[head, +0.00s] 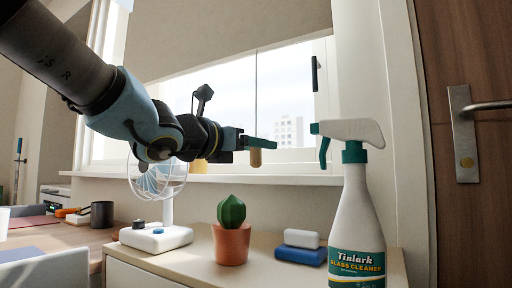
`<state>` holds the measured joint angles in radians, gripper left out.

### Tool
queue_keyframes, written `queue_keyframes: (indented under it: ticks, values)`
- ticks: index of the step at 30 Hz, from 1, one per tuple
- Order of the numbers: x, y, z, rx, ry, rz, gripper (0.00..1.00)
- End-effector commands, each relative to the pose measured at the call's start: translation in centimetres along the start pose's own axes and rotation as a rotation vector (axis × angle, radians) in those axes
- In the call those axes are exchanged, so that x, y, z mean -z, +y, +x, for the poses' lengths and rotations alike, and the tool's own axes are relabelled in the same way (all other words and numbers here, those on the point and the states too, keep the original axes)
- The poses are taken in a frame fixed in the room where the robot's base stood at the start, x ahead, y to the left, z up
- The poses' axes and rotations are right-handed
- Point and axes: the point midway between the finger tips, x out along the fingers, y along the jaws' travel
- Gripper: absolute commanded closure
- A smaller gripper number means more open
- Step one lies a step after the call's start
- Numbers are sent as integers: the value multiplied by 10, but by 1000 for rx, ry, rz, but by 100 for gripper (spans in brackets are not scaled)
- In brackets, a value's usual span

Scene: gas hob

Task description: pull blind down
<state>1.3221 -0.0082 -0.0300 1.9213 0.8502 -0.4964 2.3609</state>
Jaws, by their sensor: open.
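The beige blind (225,40) covers the upper part of the window, and its lower edge slants across the glass. A thin dark cord (255,90) hangs from that edge, with a small wooden pull (255,158) at its bottom end. My gripper (262,142) reaches in from the upper left. Its teal fingers are at the top of the wooden pull and hide where the cord meets it. The jaws are open. I cannot tell whether the cord lies between the fingers or behind them.
A spray bottle (356,215) stands close at right. A potted cactus (231,240), a white fan (160,185) and white and blue blocks (300,253) are on the cabinet top (200,268) below my arm. A wooden door (465,80) is at far right.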

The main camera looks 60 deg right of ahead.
Motion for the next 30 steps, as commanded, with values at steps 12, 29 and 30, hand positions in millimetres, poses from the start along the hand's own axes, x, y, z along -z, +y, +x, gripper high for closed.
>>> queue_keyframes:
  ticks: [12, 29, 30]
  values:
    - [0, 0, 2, 0, 0, -1, 51]
    - [0, 0, 2, -1, 0, -1, 100]
    - [0, 0, 2, -1, 0, -1, 100]
